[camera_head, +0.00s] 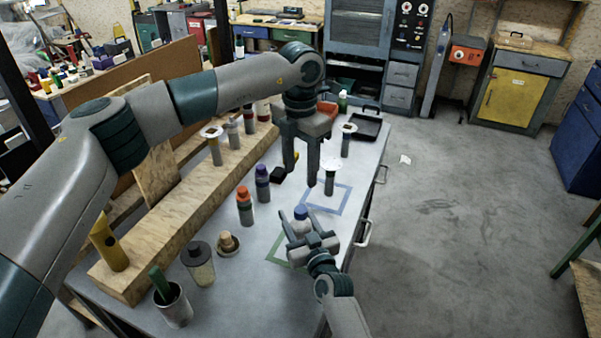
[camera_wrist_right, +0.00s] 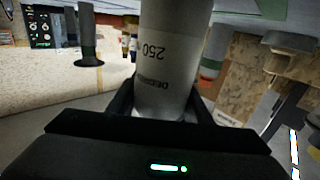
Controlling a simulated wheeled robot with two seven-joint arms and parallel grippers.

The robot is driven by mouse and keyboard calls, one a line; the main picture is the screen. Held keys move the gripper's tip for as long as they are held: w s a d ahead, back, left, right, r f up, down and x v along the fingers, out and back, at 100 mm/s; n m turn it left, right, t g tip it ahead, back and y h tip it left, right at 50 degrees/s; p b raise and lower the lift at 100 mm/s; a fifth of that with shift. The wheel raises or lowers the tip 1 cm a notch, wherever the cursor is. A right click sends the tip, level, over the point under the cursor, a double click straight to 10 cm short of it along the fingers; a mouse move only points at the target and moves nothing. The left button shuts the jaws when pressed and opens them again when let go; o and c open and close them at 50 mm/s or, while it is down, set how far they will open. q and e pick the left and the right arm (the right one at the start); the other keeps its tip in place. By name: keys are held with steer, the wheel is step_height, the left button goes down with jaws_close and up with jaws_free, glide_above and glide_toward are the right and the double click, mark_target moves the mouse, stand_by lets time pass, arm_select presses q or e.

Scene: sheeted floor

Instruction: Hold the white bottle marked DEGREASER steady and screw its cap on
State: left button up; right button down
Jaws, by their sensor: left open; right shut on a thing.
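My right gripper (camera_head: 303,228) is shut on a pale bottle that shows in the right wrist view (camera_wrist_right: 165,55). Its label reads upside down there, with "250" and part of DEGREASER. In the head view a blue cap (camera_head: 301,213) shows at the top of this bottle, between the right fingers. How tightly the cap sits cannot be told. My left gripper (camera_head: 300,181) is open, fingers pointing down, behind and above the cap in the picture. Its fingers look empty. The bottle's lower part is mostly hidden by the right gripper in the head view.
A jar (camera_head: 199,268) and a cup (camera_head: 173,308) stand at front left. A black tray (camera_head: 368,126) lies behind.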

steer(key=c, duration=0.8)
jaws_free()
steer(key=shift+c, duration=0.2)
arm_select(q)
steer(key=shift+f, duration=0.1)
arm_select(e)
steer(key=shift+s, duration=0.1)
arm_select(q)
step_height(320, 180, down, 4)
steer(key=b, duration=0.3)
steer(key=shift+b, duration=0.4)
arm_select(e)
steer(key=v, duration=1.7)
arm_select(q)
steer(key=shift+s+d, duration=0.1)
arm_select(e)
steer(key=shift+s+f, duration=0.15)
steer(key=shift+s, duration=0.15)
